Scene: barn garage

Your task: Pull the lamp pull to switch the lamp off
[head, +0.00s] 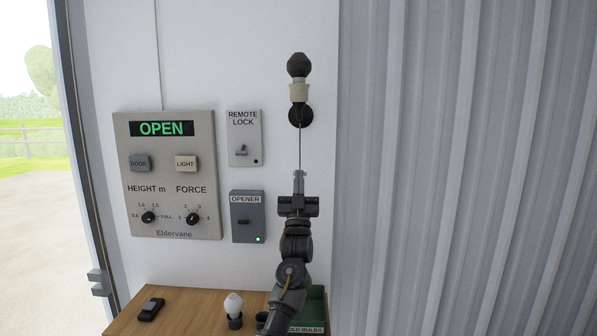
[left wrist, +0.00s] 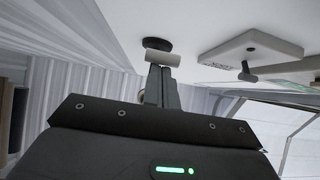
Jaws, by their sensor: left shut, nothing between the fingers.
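The lamp (head: 299,65) on the white wall has a dark, unlit-looking bulb in a pale socket on a round black mount. A thin pull cord (head: 300,148) hangs from it, down to the fingertips of my left gripper (head: 299,176). The gripper points up just below the lamp, its fingers together. The cord's lower end is hidden by the gripper, and I cannot tell whether they touch. In the left wrist view, the shut fingers (left wrist: 161,86) stand before a pale cylinder (left wrist: 162,58) and a dark round mount (left wrist: 157,44). My right gripper is not in view.
A control panel (head: 172,222) reading OPEN, a remote lock switch (head: 244,150) and an opener box (head: 248,230) are left of my arm. A wooden bench (head: 185,318) below holds a dark remote (head: 151,308), a white bulb (head: 233,305) and a green old-bulbs bin (head: 317,305). Corrugated wall (head: 460,170) is right.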

